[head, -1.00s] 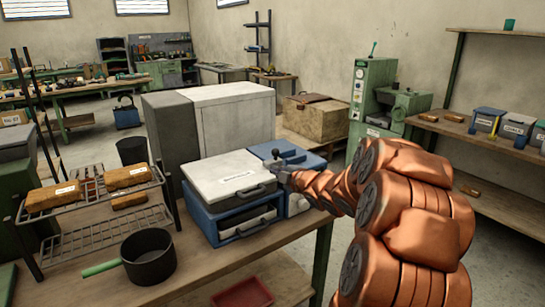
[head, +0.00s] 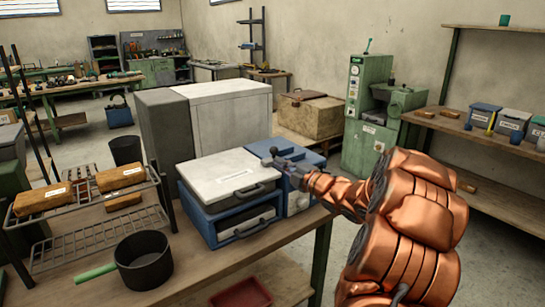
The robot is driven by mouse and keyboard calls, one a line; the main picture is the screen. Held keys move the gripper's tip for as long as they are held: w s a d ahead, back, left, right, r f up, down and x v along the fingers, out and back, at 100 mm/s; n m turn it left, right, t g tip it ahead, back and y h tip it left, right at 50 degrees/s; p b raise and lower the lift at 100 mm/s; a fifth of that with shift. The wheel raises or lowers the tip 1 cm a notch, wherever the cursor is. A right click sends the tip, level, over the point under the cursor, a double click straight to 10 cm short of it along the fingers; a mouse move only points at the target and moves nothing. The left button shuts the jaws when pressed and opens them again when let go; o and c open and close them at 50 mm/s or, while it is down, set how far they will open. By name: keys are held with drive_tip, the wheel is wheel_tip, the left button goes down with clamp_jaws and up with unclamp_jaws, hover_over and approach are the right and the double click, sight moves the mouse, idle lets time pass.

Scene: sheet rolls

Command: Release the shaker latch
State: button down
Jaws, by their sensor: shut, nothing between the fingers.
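A blue box-shaped unit with a white, labelled lid (head: 232,172) stands on the bench. It has a dark handle (head: 249,191) on the lid's front edge and a lighter front panel below. It may be the shaker; I cannot read its label. A second blue unit (head: 303,160) with a pale front stands just behind it to the right. My gripper (head: 273,157) is shut and empty, at the back right corner of the white lid, in front of the second unit. Whether it touches either unit is unclear. I cannot make out a latch; my gripper and wrist hide part of the second unit.
A dark pot (head: 144,261) with a green handle and a wire rack (head: 95,238) with brown blocks are at the left. A grey and white cabinet (head: 228,112) stands behind the units. A red tray (head: 241,294) lies below the bench's front edge.

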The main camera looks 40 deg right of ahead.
sight(270, 161)
drive_tip(key=w+p, duration=0.1)
drive_tip(key=w, duration=0.2)
drive_tip(key=w+a, duration=0.1)
drive_tip(key=w, duration=0.2)
drive_tip(key=w+p, duration=0.1)
drive_tip(key=w, duration=0.2)
drive_tip(key=shift+w+a+r+p, duration=0.15)
drive_tip(key=shift+w+r+p, duration=0.2)
drive_tip(key=shift+r, duration=0.05)
drive_tip(key=shift+s+d+f+p, duration=0.1)
drive_tip(key=shift+d+p, duration=0.15)
drive_tip(key=shift+d, duration=0.2)
drive_tip(key=shift+s+d+f+p, duration=0.1)
drive_tip(key=shift+d+p, duration=0.1)
drive_tip(key=shift+d, duration=0.25)
drive_tip(key=shift+s+d+f+p, duration=0.1)
drive_tip(key=shift+d+f+p, duration=0.1)
drive_tip(key=shift+d, duration=0.35)
drive_tip(key=shift+s+d+f+p, duration=0.1)
drive_tip(key=shift+d+p, duration=0.05)
drive_tip(key=shift+d, duration=0.35)
